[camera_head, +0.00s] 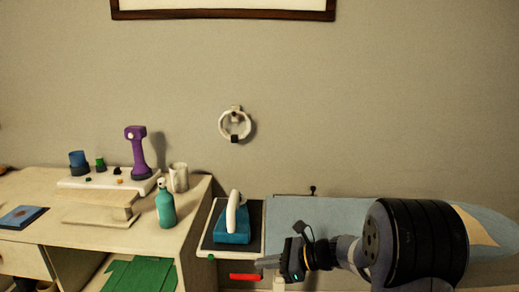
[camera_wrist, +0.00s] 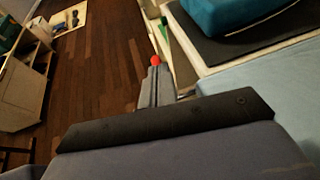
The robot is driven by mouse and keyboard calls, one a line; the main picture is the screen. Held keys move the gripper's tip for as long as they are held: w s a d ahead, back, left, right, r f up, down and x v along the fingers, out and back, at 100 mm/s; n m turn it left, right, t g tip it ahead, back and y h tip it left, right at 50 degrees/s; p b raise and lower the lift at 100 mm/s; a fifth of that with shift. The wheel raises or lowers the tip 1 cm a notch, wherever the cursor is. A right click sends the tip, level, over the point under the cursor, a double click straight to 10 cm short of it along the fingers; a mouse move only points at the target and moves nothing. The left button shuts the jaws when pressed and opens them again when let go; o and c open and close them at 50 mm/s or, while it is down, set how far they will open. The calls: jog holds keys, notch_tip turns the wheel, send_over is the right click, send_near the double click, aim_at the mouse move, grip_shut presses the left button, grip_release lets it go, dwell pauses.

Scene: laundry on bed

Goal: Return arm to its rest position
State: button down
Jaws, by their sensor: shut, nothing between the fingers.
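My arm reaches in from the right in the head view, in front of the ironing board (camera_head: 300,212). My gripper (camera_head: 264,263) points left, beside the front of the iron's rest. It is shut and holds nothing. In the wrist view my gripper (camera_wrist: 155,72) shows its two fingers together, over the wooden floor and close to the furniture edge. A small red thing shows just past the fingertips there. My arm hides part of the ironing board.
A teal iron (camera_head: 233,238) stands on a dark pad at the board's left end. A desk (camera_head: 100,235) at left holds a green bottle (camera_head: 166,208), a white mug (camera_head: 179,178) and a purple tool (camera_head: 137,155). A red bar (camera_head: 245,277) lies near my fingertips. Open floor (camera_wrist: 100,70) shows in the wrist view.

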jog(key=shift+d+f+y+b, duration=0.1)
jog(key=shift+d+y+b, duration=0.2)
jog(key=shift+b, duration=0.15)
jog(key=shift+d, duration=0.15)
jog(key=shift+s, duration=0.15)
